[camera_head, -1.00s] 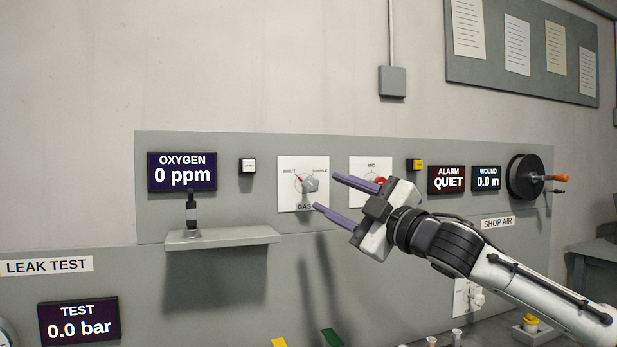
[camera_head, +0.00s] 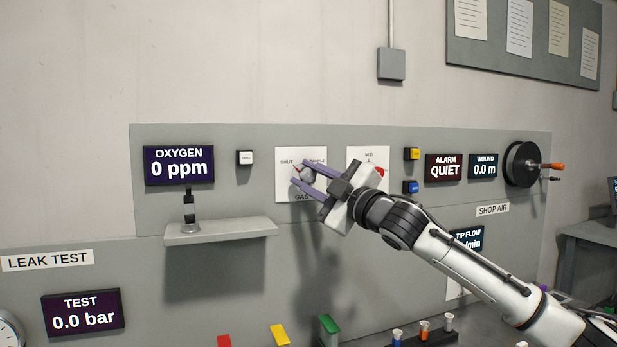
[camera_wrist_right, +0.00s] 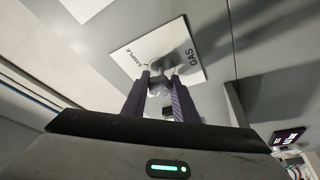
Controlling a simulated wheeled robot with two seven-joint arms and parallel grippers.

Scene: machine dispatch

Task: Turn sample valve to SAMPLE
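The sample valve is a grey knob (camera_head: 308,175) on a white plate (camera_head: 287,155) lettered SHUT at left, SAMPLE at right and GAS below. A red mark at the knob's upper left points toward SHUT. My right gripper (camera_head: 300,172) reaches in from the right with its purple fingers on either side of the knob. In the right wrist view the knob (camera_wrist_right: 159,88) sits between the fingers (camera_wrist_right: 160,80), which appear closed against it. One finger partly covers the word SAMPLE in the head view. My left gripper is not in view.
A second white plate with a red knob (camera_head: 379,171) is just right, close to my gripper. Yellow (camera_head: 412,154) and blue (camera_head: 411,187) buttons lie beyond it. A shelf (camera_head: 220,232) juts out at lower left, under the OXYGEN display (camera_head: 179,166) reading 0 ppm.

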